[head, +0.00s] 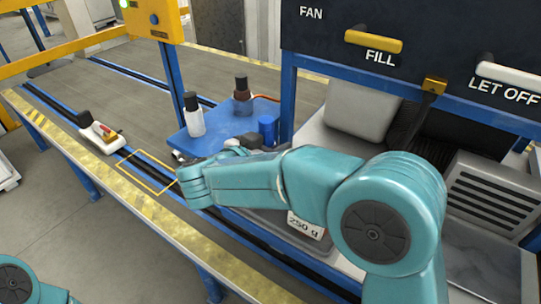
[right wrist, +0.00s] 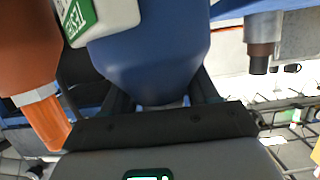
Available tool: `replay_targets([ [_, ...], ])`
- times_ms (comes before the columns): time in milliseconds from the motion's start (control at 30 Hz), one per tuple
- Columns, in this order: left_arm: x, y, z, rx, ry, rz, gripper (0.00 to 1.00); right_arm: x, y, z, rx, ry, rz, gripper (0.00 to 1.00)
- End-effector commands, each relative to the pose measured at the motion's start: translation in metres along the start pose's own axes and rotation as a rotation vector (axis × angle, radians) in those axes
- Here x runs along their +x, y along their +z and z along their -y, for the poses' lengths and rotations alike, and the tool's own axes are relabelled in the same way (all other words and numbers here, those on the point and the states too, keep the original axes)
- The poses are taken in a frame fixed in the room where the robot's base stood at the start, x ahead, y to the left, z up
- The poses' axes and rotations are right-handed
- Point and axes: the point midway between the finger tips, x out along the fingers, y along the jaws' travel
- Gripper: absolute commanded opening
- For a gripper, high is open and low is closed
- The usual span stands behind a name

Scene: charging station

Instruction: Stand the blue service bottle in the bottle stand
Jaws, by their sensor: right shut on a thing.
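The blue service bottle (head: 267,128) shows in the head view at the right end of a blue shelf, partly hidden by my right arm. My right gripper (head: 258,141) is a small dark shape beside it. In the right wrist view the blue bottle (right wrist: 150,65) fills the space between the dark fingers of my right gripper (right wrist: 162,100), which are shut on it. I cannot tell whether the bottle touches the shelf. I cannot pick out the bottle stand for sure. My left gripper is out of view; only part of the left arm shows at bottom left.
A blue post (head: 288,98) stands just right. The belt (head: 75,85) has a yellow outline and a small white device (head: 101,135).

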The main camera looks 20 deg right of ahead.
Motion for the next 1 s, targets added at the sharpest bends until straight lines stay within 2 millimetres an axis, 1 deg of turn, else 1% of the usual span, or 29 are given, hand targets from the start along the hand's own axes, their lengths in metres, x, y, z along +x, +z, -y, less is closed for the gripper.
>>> replay_targets([
  [33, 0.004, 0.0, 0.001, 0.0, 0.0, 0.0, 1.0, 0.004, 0.01, 0.0, 0.0, 0.0, -0.003, 0.0],
  [133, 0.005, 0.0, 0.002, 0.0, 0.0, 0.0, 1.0, 0.007, 0.019, 0.0, 0.001, -0.001, -0.003, 0.0],
  [567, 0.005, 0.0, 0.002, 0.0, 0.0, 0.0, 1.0, 0.008, 0.024, 0.0, 0.002, -0.001, -0.003, 0.0],
  [600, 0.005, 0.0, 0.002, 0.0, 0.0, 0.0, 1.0, 0.008, 0.025, 0.0, 0.002, -0.001, -0.001, 0.72],
  [633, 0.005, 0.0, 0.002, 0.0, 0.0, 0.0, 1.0, 0.008, 0.024, 0.0, 0.002, -0.001, -0.001, 0.82],
  [667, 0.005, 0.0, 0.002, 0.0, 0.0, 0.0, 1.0, 0.008, 0.024, 0.0, 0.001, -0.001, -0.001, 0.84],
  [900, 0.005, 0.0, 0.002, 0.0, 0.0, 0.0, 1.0, 0.008, 0.024, 0.0, 0.001, -0.001, -0.001, 0.84],
  [1000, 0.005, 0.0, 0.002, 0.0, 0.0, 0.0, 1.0, 0.005, 0.021, 0.001, 0.002, -0.002, -0.001, 0.84],
])
